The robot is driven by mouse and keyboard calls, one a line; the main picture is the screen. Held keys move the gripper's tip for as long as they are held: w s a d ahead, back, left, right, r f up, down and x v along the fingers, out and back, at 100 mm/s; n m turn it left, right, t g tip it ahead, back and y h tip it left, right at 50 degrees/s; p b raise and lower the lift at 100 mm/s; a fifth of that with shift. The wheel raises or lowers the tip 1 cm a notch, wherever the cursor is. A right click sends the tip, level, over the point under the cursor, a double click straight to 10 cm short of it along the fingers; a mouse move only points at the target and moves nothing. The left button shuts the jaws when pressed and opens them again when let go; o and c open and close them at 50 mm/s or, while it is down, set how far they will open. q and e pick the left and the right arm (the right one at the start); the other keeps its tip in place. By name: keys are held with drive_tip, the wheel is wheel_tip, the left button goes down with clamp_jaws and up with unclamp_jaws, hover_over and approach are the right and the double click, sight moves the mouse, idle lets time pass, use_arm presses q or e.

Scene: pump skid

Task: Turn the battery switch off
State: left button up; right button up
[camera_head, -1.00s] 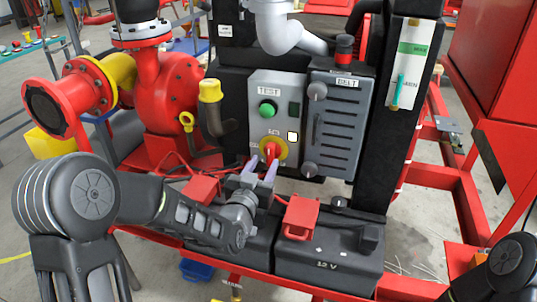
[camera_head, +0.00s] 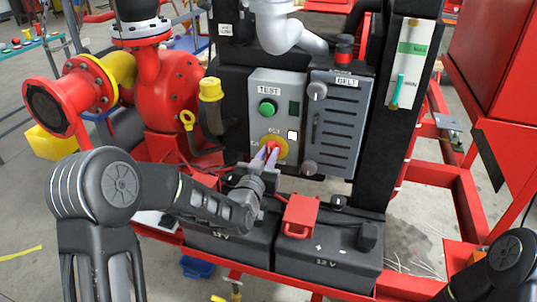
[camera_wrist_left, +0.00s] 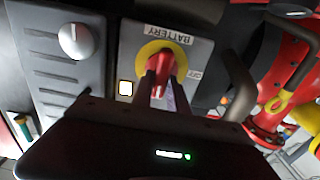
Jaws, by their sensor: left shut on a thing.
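The battery switch (camera_head: 281,143) is a red handle on a yellow round plate, low on a grey panel (camera_head: 259,88). In the left wrist view the red handle (camera_wrist_left: 159,72) shows under a BATTERY label, with an OFF mark on the right of the plate. My left gripper (camera_head: 268,154) is at the switch, its fingers on either side of the red handle, shut on it. The gripper's body hides part of the lower panel. In the head view the handle's exact angle is mostly covered by the fingers. My right gripper is out of view.
A green TEST button (camera_head: 267,108) sits above the switch. A grey BELT cover (camera_head: 333,125) with knobs stands to the right. Two black 12 V batteries (camera_head: 325,262) with a red terminal cover (camera_head: 299,216) lie below. A yellow-capped pipe (camera_head: 211,92) and red pump stand left.

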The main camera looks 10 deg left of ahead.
use_arm(q)
clamp_jaws()
drive_tip(key=shift+f+n+b, duration=0.15)
drive_tip(key=shift+n+b, duration=0.25)
drive_tip(key=shift+b, duration=0.4)
drive_tip(key=shift+a+f+n+b, duration=0.15)
drive_tip(key=shift+n+b, duration=2.75)
drive_tip(key=shift+b, duration=1.3)
drive_tip(key=shift+a+f+n+b, duration=0.2)
drive_tip(key=shift+n+b, duration=2.7)
drive_tip(key=shift+b, duration=1.3)
drive_tip(key=shift+a+f+n+b, duration=0.1)
drive_tip(key=shift+a+n+b, duration=0.05)
drive_tip(key=shift+n+b, duration=3.4)
drive_tip(key=shift+m+b, duration=0.65)
